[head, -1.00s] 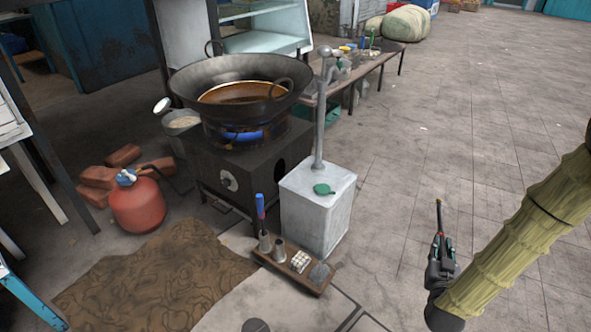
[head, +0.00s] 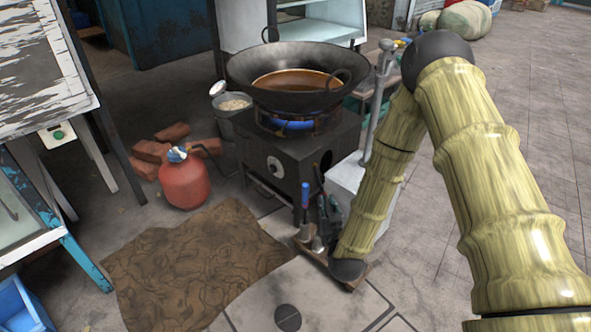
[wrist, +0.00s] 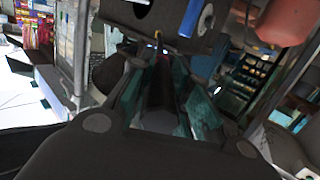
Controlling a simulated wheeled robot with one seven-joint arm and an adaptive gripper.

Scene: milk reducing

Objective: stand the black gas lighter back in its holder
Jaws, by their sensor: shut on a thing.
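My gripper (head: 330,212) is shut on the black gas lighter (head: 319,174), just above the small wooden tray (head: 313,256). The lighter stands roughly upright, its upper end above the fingers. In the wrist view the lighter (wrist: 163,72) runs between the dark fingers, with a yellowish spot at its far end. A metal cup holder (head: 317,243) stands on the tray just below and left of my gripper. A blue-handled tool (head: 304,194) stands in another cup beside it. The lighter's lower end is hidden, so I cannot tell whether it is inside the holder.
The black stove (head: 275,165) with a wok of oil (head: 290,85) stands right behind the tray. A pale box (head: 347,172) with a metal post is partly behind my arm. A red gas cylinder (head: 184,180) and brown mat (head: 195,255) lie left. Paving is open at right.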

